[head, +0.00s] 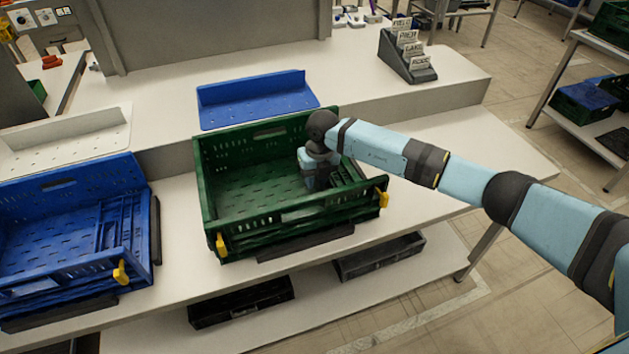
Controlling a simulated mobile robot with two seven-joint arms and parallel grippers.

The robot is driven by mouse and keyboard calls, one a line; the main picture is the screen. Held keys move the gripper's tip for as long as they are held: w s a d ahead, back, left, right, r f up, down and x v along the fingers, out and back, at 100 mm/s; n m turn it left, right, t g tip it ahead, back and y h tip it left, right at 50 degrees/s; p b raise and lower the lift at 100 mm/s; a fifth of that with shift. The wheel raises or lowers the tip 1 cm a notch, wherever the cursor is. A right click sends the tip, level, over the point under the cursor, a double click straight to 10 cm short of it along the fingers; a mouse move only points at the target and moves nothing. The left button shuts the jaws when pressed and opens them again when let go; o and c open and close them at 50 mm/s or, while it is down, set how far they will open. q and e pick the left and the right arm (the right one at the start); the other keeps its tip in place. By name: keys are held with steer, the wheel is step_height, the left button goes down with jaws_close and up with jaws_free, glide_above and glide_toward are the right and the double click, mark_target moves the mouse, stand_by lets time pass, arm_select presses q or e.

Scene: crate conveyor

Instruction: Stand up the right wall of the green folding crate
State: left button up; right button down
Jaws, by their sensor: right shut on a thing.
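The green folding crate (208,200) stands on the white bench in the middle of the head view. Its back wall (250,138), left wall and front wall are up. The right wall (350,172) is partly covered by my right arm, and its exact angle is hard to tell. My right gripper (318,186) reaches down inside the crate at its right side and is shut on the right wall. Its fingertips are mostly hidden. Yellow latches (221,244) sit at the front corners. My left gripper is out of view.
A blue crate (70,272) stands to the left. A blue panel (255,98) and a white panel (65,138) lie behind. A card holder (407,56) stands at the back right. Dark trays (242,302) sit on the shelf below. The bench right of the green crate is clear.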

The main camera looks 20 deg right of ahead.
steer(key=shift+d+r+y, duration=0.4)
steer(key=shift+r+y, duration=0.4)
steer(key=d+r+y, duration=0.1)
steer(key=y, duration=0.1)
steer(key=d+r+y+b, duration=0.1)
steer(key=d+r+y, duration=0.1)
steer(key=r+y, duration=0.1)
steer(key=shift+w+d+r+y, duration=0.1)
steer(key=shift+d+y, duration=0.05)
steer(key=shift+y, duration=0.15)
arm_select(q)
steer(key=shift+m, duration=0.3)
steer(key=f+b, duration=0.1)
steer(key=b, duration=0.1)
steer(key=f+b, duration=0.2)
steer(key=b, duration=0.1)
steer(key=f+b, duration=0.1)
steer(key=b, duration=0.2)
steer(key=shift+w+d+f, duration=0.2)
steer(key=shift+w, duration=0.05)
arm_select(e)
steer(key=d+r+y, duration=0.2)
steer(key=d+y, duration=0.6)
steer(key=d, duration=0.1)
steer(key=shift+w+d+r+g, duration=0.15)
steer(key=shift+r+g, duration=0.15)
steer(key=shift+r, duration=0.1)
